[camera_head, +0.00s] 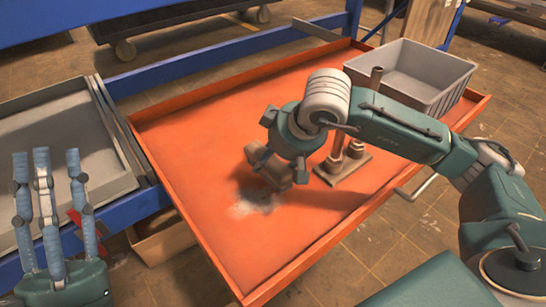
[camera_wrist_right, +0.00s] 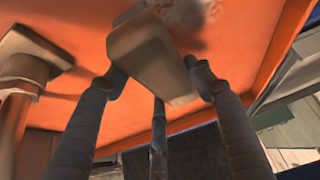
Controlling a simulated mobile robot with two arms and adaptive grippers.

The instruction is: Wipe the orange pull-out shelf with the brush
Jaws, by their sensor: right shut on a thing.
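The orange pull-out shelf (camera_head: 215,115) spans the middle of the head view, with a low raised rim. A dark and whitish smudge (camera_head: 257,200) marks its surface. The brush (camera_head: 277,171) is a tan-brown block; in the right wrist view it (camera_wrist_right: 150,55) lies between my fingers. My right gripper (camera_head: 268,168) is shut on it, low over the shelf beside the smudge. Whether the brush's underside touches the shelf is hidden. My left gripper (camera_head: 46,160) is at lower left, empty, its fingers pointing up and spread.
A brown stand with upright posts (camera_head: 343,165) is on the shelf right of the brush, partly behind my right arm. A grey crate (camera_head: 440,88) sits at the shelf's back right. A grey tray (camera_head: 105,140) and blue frame (camera_head: 235,55) border the left and back.

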